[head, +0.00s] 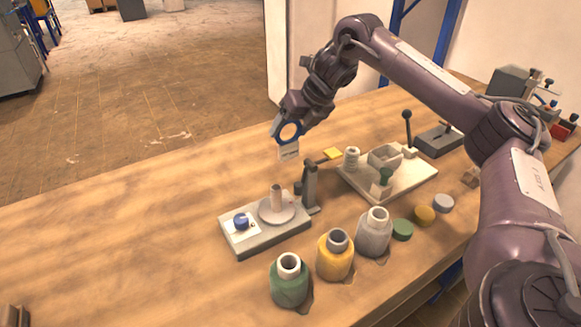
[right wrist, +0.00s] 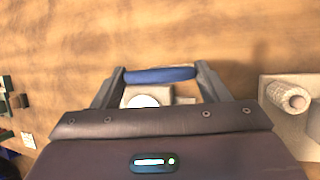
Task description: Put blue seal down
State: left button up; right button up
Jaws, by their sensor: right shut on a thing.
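The blue seal (head: 287,133) is a ring held upright in the air above the wooden table. My right gripper (head: 283,124) is shut on it. In the right wrist view the seal (right wrist: 160,75) shows edge-on as a blue band between the two fingers. A small white piece (head: 289,153) shows just below the ring; I cannot tell what it is. My left gripper is not in view.
The wooden table (head: 130,225) is clear at the left. Below the gripper stands a grey fixture (head: 262,239) with a blue knob, disc and upright post. A pale tray (head: 415,178) with parts is at right. Green (head: 289,285), yellow (head: 335,260) and grey (head: 373,238) jars stand in front.

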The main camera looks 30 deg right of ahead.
aim_at(292, 156)
notch_tip(292, 156, down, 5)
jog(key=shift+s+r, duration=0.1)
jog(key=shift+r, duration=0.1)
notch_tip(292, 156, down, 4)
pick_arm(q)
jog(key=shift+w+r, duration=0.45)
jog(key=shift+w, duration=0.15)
pick_arm(e)
jog(key=shift+f, duration=0.4)
jog(key=shift+f, duration=0.1)
jog(key=o, duration=1)
jog(key=shift+c, duration=0.2)
jog(key=shift+r+p, duration=0.2)
jog(key=shift+p, duration=0.1)
pick_arm(q)
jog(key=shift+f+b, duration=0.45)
jog(key=shift+b, duration=0.05)
pick_arm(e)
jog(key=v, duration=1.1)
jog(key=shift+s+r, duration=0.25)
jog(key=shift+r, duration=0.05)
